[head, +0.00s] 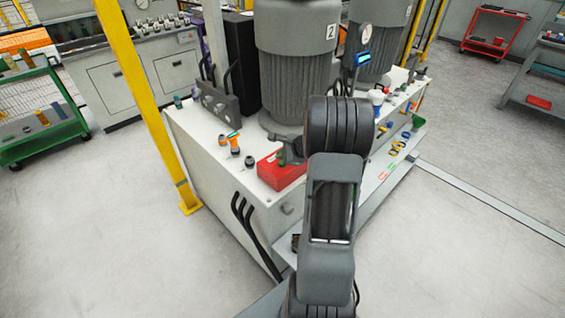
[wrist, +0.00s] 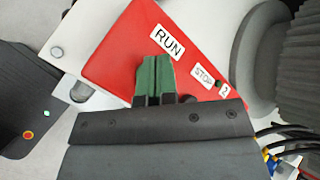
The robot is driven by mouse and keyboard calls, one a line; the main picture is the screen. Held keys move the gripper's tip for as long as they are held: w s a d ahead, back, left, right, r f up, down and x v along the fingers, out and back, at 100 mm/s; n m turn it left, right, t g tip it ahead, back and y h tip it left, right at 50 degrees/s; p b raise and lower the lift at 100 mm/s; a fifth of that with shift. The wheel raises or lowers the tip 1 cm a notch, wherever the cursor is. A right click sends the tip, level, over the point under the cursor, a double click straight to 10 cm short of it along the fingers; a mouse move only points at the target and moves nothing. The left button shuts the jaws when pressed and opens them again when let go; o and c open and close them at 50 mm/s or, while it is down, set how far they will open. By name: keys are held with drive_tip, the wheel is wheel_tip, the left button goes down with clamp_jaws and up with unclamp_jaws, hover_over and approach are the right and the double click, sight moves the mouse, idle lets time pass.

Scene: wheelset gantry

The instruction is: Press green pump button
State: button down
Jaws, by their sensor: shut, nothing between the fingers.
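The red pump box (head: 268,174) sits on the front corner of the white cabinet top. In the wrist view the red box (wrist: 110,68) carries a white RUN label (wrist: 167,43), a STOP label (wrist: 204,76) and a label with the number 2. My gripper (wrist: 156,62) has two green fingertips pressed together, with nothing between them. The fingertips overlap the red face just below the RUN label. I cannot tell whether they touch it. No green pump button shows clearly; the fingers cover the area by RUN. A small dark green spot (wrist: 219,83) lies beside the STOP label.
A large grey motor (head: 297,70) marked 2 stands right behind the box. Orange and dark fittings (head: 234,143) stand to its left on the cabinet top. Black hoses (head: 250,225) hang down the cabinet front. A yellow post (head: 140,90) rises at the left.

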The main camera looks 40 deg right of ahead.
drive_tip(key=shift+r, duration=0.15)
drive_tip(key=shift+r+p, duration=1.8)
drive_tip(key=shift+r, duration=0.6)
